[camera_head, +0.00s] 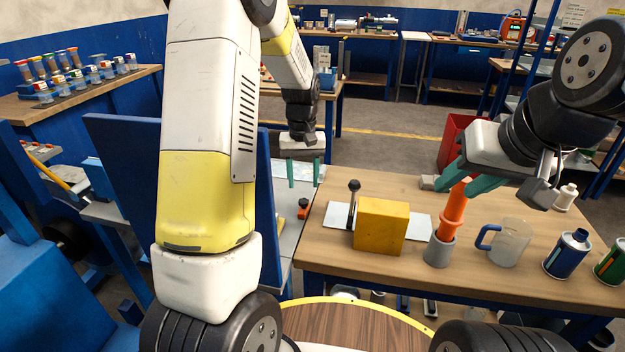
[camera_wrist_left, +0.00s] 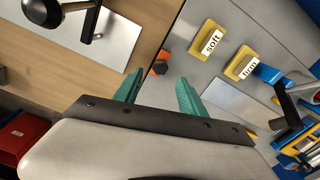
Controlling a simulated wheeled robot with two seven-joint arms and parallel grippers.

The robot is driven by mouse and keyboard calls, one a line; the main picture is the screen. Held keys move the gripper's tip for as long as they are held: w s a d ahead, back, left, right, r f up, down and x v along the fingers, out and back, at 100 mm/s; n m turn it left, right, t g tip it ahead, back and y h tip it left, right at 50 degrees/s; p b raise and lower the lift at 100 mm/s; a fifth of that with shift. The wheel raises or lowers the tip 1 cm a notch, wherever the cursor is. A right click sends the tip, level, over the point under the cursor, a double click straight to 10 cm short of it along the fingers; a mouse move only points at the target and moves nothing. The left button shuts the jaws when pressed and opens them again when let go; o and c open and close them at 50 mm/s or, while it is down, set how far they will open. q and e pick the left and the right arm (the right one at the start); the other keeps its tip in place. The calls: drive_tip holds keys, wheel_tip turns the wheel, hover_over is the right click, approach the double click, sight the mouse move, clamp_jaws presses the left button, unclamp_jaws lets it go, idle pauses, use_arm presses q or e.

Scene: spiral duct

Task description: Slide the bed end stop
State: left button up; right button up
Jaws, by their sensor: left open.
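An orange-red block with a dark top (camera_head: 303,208), which looks like the end stop, sits at the edge of the grey machine bed (camera_head: 288,238). In the left wrist view the orange block (camera_wrist_left: 160,64) lies ahead of the fingers, near the bed's edge (camera_wrist_left: 185,50). My left gripper (camera_head: 303,173) is open and empty, its green fingers apart. It is beyond the block in the head view and not touching it. My right gripper (camera_head: 466,183) has its green fingers around the top of an orange tool (camera_head: 453,212); whether they close on it is unclear.
The orange tool stands in a grey cup (camera_head: 438,251) on the wooden table (camera_head: 335,260), near a yellow block (camera_head: 381,226), a jug (camera_head: 510,243) and cans. Yellow "soft" (camera_wrist_left: 212,38) and "firm" (camera_wrist_left: 242,64) tags and a black lever (camera_wrist_left: 287,106) are on the bed.

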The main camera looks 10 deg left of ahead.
sight(304, 201)
use_arm(q)
wheel_tip(304, 201, down, 6)
drive_tip(key=shift+f, duration=0.1)
clamp_jaws()
idle(0.4)
idle(1.1)
